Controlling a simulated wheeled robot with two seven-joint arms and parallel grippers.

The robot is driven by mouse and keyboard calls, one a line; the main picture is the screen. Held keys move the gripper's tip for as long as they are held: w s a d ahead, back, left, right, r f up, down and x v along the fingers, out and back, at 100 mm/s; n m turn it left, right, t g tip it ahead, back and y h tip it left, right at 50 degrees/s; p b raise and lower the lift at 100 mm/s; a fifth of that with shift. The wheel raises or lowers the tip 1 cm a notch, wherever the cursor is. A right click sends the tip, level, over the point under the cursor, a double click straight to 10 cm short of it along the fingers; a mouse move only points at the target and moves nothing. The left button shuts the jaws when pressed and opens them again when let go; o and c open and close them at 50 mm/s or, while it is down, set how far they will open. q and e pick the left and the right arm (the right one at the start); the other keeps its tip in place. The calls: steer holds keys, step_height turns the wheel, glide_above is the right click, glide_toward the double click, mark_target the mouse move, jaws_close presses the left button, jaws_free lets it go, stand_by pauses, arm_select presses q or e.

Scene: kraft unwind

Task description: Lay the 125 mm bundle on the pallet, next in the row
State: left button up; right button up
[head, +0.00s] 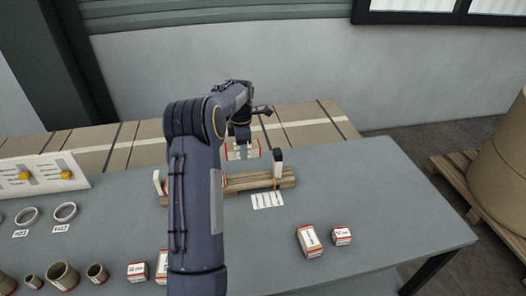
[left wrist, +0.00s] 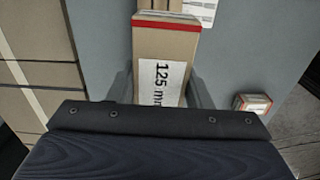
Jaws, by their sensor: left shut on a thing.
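My left gripper (head: 243,146) is shut on a kraft-coloured bundle (head: 236,153) and holds it above the work table. In the left wrist view the bundle (left wrist: 165,45) shows a white label reading "125 mm" and a red band at its far end. The bundle appears to be above the pallet, and contact is not clear. My right gripper is not in view.
A printed white card (head: 267,200) lies in front of the pallet. A larger bundle (head: 308,241) and a smaller one (head: 341,236) stand to the right. Another bundle (head: 137,271), rings and tubes (head: 64,275) stand at the left.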

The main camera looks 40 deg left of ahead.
mark_target(243, 180)
arm_select(q)
steer(key=shift+a+f, duration=0.25)
steer(key=shift+a, duration=0.15)
steer(key=shift+s+f, duration=0.1)
steer(key=shift+f, duration=0.6)
steer(key=shift+d+f+b, duration=0.1)
steer(key=shift+f+b, duration=1.55)
steer(key=shift+f, duration=1.45)
steer(key=shift+f, duration=0.15)
steer(key=shift+f+b, duration=1.5)
steer(key=shift+f, duration=0.65)
steer(key=shift+f, duration=0.2)
steer(key=o, duration=1.4)
